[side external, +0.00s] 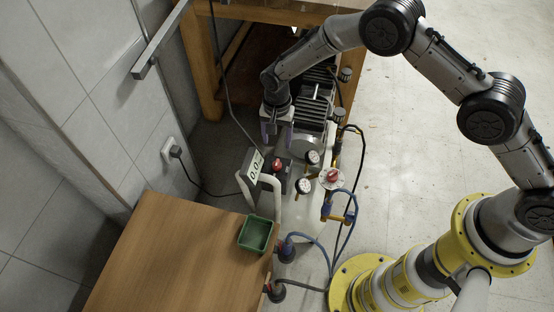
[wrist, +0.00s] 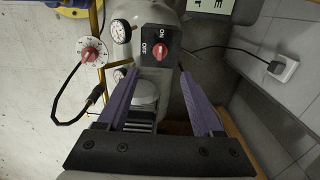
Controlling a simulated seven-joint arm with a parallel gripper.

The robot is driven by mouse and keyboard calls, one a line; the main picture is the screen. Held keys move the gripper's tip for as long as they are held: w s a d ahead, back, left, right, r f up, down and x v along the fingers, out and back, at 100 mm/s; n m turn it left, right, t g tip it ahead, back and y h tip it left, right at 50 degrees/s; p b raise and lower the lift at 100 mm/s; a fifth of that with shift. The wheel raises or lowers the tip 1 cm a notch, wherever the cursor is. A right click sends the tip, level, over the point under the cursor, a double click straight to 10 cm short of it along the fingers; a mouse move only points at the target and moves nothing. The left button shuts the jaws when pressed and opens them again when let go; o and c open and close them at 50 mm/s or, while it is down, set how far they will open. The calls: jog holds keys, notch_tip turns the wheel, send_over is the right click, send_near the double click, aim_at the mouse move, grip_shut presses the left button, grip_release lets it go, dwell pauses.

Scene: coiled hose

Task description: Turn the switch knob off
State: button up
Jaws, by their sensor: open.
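The switch knob (wrist: 161,47) is red and sits on a black switch box (wrist: 148,39) marked ON and OFF. In the wrist view it lies beyond my fingertips, roughly between their lines. I cannot tell which mark it points to. In the side view the red knob (side external: 279,164) shows small on the compressor, below my gripper in the picture. My gripper (wrist: 158,74) is open, its two purple fingers apart with nothing held. In the side view my gripper (side external: 276,137) hangs over the machine, apart from the knob.
A second red knob on a white dial (wrist: 91,54) and pressure gauges (wrist: 120,31) stand beside the switch. A display (side external: 254,166), a green tray (side external: 256,233) on a wooden table (side external: 165,255), hoses and a wall socket (wrist: 283,67) are near. Open floor lies right in the side view.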

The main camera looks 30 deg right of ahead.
aim_at(277, 162)
notch_tip(277, 162, down, 11)
jog(key=shift+f, duration=0.1)
dwell(0.3)
grip_shut()
